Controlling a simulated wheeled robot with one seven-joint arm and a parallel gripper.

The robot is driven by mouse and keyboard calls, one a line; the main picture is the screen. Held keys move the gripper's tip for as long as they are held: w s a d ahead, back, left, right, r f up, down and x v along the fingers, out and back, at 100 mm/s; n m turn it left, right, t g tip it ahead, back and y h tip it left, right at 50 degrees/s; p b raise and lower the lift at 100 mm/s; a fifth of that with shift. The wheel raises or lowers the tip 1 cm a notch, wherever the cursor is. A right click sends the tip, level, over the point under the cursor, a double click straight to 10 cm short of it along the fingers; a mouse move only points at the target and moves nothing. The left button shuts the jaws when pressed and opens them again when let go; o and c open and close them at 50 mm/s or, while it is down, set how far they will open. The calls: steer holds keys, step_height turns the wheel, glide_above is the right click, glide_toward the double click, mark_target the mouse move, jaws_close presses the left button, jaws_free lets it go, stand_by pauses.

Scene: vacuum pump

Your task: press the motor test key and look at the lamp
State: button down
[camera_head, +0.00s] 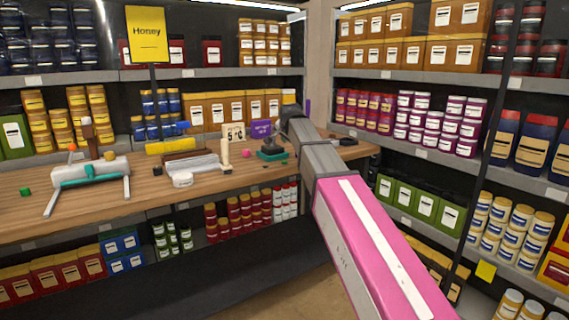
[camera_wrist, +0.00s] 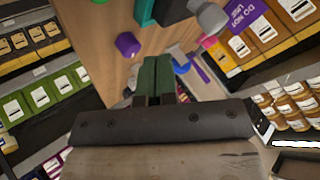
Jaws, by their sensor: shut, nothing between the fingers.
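My gripper (camera_wrist: 155,97) shows in the wrist view as two dark green fingers, shut and empty, over the wooden bench top. In the head view my arm reaches over the bench's right end; I cannot make out the fingers there. A dark green base with a grey part on it (camera_head: 271,153) stands just left of my arm. A white body with a teal bar (camera_head: 90,175) stands at the bench's left, with a small orange ball (camera_head: 110,155) on it. I cannot tell which item is the motor test key or the lamp.
The wooden bench (camera_head: 120,202) also holds a brown and white unit (camera_head: 195,165), a yellow cylinder (camera_head: 170,146) and a small green cube (camera_head: 25,191). Stocked shelves stand behind and at right.

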mark_target(286, 162)
steer(key=shift+f, duration=3.2)
steer(key=shift+f, duration=0.2)
steer(key=shift+f, duration=0.2)
steer(key=shift+f, duration=0.4)
stand_by(0.4)
steer(key=shift+r, duration=0.85)
steer(key=shift+r, duration=2.5)
